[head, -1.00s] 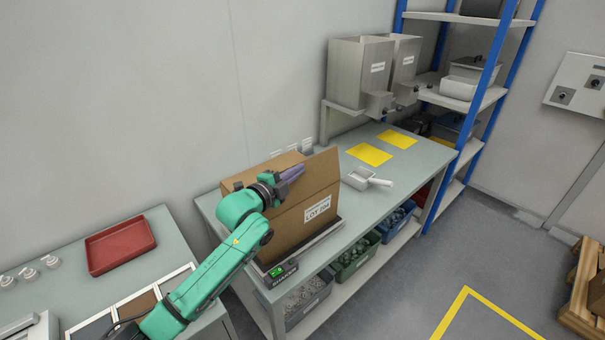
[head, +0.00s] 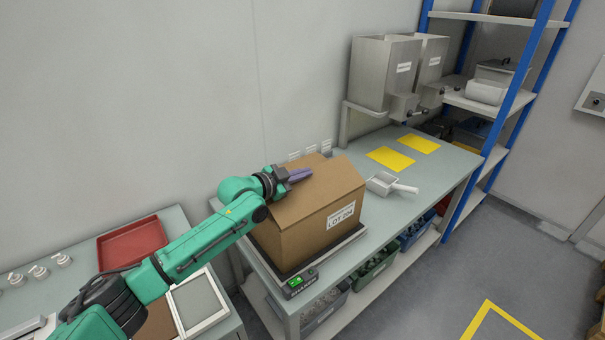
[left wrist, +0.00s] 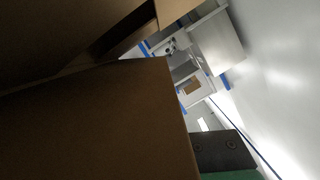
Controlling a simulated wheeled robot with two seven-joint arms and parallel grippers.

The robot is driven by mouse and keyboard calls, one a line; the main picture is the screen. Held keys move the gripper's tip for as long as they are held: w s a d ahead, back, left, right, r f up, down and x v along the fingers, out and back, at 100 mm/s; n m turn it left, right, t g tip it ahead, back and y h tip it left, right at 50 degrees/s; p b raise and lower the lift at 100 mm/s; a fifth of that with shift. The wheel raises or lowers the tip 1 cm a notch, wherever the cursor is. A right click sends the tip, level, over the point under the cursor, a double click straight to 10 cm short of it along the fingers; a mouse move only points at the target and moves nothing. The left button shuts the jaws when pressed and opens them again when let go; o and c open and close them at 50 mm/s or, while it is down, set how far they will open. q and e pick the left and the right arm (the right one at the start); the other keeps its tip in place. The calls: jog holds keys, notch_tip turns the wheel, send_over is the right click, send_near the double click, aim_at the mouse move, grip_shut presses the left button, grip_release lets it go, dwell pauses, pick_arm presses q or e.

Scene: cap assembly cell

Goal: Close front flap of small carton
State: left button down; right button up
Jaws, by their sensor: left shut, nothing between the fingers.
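The small carton (head: 300,238) is a brown box with a white lot label, standing on a scale with a black base on the workbench. Its front flap (head: 325,190) is folded inward and slopes over the top, not clearly flat. My left gripper (head: 300,175) is shut and empty, at the upper edge of this flap; I cannot tell whether it touches. In the left wrist view, brown cardboard (left wrist: 95,125) fills the left side, with another panel above it and a dark gap between. The fingertips are not clear there. My right gripper is not in view.
A metal scoop (head: 388,184) lies right of the carton, with yellow mats (head: 391,159) beyond. Steel hoppers (head: 385,72) stand behind. A red tray (head: 132,245) is on the left table. Bins sit on the shelf under the bench.

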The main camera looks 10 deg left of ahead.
pick_arm(q)
jog(key=shift+w+a+f+b, duration=0.2)
jog(key=shift+f+b, duration=0.15)
jog(key=shift+f, duration=0.1)
jog(key=shift+r, duration=0.1)
